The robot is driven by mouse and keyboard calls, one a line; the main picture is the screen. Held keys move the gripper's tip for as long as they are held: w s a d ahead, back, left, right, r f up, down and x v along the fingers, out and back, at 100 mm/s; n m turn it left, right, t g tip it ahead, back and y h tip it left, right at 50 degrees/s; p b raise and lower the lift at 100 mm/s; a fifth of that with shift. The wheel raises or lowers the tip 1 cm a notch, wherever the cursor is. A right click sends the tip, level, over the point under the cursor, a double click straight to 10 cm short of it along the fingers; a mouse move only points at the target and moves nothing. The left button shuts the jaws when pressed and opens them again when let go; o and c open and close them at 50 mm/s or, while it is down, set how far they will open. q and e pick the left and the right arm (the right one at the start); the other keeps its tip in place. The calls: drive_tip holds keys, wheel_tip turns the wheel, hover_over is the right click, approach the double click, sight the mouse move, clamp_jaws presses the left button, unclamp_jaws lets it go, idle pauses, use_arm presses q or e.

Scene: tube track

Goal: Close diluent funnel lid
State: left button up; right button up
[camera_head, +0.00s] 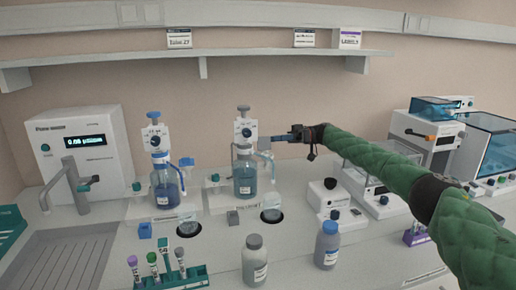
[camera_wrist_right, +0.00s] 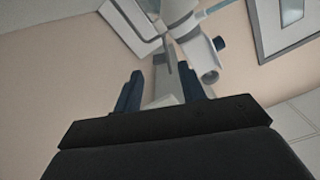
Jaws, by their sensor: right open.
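The middle dispenser bottle (camera_head: 245,180) holds greyish liquid and has a white pump head (camera_head: 243,130) with a grey top knob. A small grey piece (camera_head: 264,143) stands at the pump head's right side; I cannot tell whether it is the diluent funnel lid. My right gripper (camera_head: 283,138) comes in from the right, level with the pump head and close to that piece. In the right wrist view its dark blue fingers (camera_wrist_right: 162,90) are apart, with a pale grey part showing between and beyond them. Contact is unclear. My left gripper is not in view.
A blue-liquid dispenser bottle (camera_head: 166,187) stands to the left. A grey-capped bottle (camera_head: 254,262) and a blue-capped bottle (camera_head: 327,246) stand in front. A tube rack (camera_head: 180,280) is at the front left. A wall shelf (camera_head: 250,54) runs above; instruments stand at right.

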sight(262, 140)
drive_tip(key=p+x, duration=0.1)
drive_tip(key=x, duration=0.5)
drive_tip(key=shift+a+r+p, duration=0.1)
drive_tip(key=shift+a+p, duration=0.05)
drive_tip(key=shift+p, duration=0.15)
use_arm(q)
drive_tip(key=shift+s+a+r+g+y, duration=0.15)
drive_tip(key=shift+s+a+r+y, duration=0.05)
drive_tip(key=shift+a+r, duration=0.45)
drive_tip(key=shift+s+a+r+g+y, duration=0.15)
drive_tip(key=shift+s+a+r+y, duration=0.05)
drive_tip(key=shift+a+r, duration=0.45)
use_arm(e)
drive_tip(key=shift+s+a, duration=0.25)
drive_tip(key=shift+a, duration=0.4)
drive_tip(key=shift+c, duration=0.2)
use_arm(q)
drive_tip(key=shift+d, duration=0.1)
use_arm(e)
clamp_jaws()
